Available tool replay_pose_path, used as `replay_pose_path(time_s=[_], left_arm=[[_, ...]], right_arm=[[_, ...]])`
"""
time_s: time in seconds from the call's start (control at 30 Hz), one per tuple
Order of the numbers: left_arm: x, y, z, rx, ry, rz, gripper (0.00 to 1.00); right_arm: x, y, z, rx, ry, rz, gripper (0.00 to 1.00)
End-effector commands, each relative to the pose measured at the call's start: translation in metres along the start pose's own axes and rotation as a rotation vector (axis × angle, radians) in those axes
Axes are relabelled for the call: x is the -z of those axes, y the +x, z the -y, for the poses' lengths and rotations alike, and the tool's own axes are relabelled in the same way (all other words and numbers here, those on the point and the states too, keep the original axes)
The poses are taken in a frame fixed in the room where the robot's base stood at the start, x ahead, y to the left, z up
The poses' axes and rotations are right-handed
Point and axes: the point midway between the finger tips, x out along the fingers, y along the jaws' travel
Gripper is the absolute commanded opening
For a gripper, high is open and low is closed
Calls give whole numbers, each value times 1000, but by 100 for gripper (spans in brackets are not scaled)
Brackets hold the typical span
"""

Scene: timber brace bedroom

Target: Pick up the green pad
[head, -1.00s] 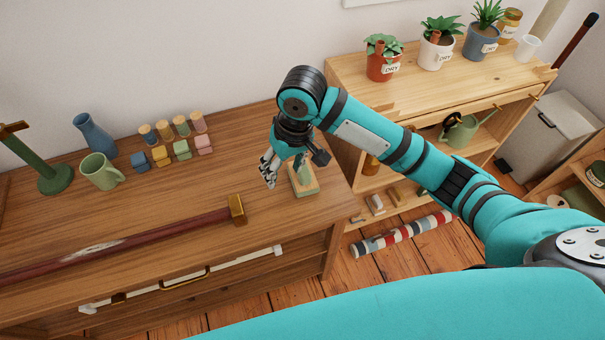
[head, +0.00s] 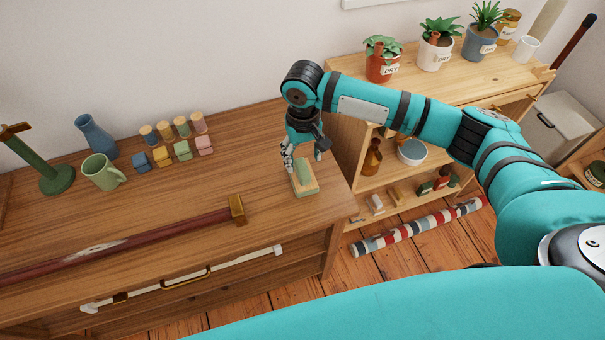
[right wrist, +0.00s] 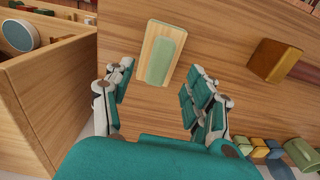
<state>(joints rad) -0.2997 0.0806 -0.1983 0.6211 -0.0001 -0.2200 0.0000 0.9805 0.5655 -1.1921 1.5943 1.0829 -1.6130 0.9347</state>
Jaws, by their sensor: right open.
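The green pad (head: 304,172) lies on a pale wooden block or board (head: 304,190) near the right end of the brown dresser top. In the right wrist view the green pad (right wrist: 159,62) is an oblong on the pale board (right wrist: 151,36), just beyond my fingertips. My right gripper (head: 303,155) is above the pad, pointing down, with its fingers spread. In the wrist view the open right gripper (right wrist: 157,85) has one finger at each side and nothing between them. My left gripper is out of view.
A long-handled mallet (head: 237,209) lies along the dresser's front. A green mug (head: 100,172), a blue vase (head: 94,135) and several small coloured blocks (head: 182,150) stand to the left. A shelf with potted plants (head: 383,60) stands to the right.

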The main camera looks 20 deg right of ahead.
Motion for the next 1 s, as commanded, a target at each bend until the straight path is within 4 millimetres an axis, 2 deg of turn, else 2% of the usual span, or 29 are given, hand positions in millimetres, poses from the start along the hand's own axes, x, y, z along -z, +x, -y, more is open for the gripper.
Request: replay_pose_path(time_s=[0.27, 0.5, 0.8, 0.87, 1.0], left_arm=[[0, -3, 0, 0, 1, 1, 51], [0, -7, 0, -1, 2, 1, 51], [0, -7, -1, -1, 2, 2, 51], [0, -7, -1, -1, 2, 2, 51], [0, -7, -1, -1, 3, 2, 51]], right_arm=[[1, 21, 0, -1, 0, 0, 56], [4, 56, 0, 0, -1, 1, 56], [4, 62, 0, 1, -1, -1, 56], [4, 62, 0, 1, -1, -1, 51], [4, 62, 0, 1, -1, -1, 32]])
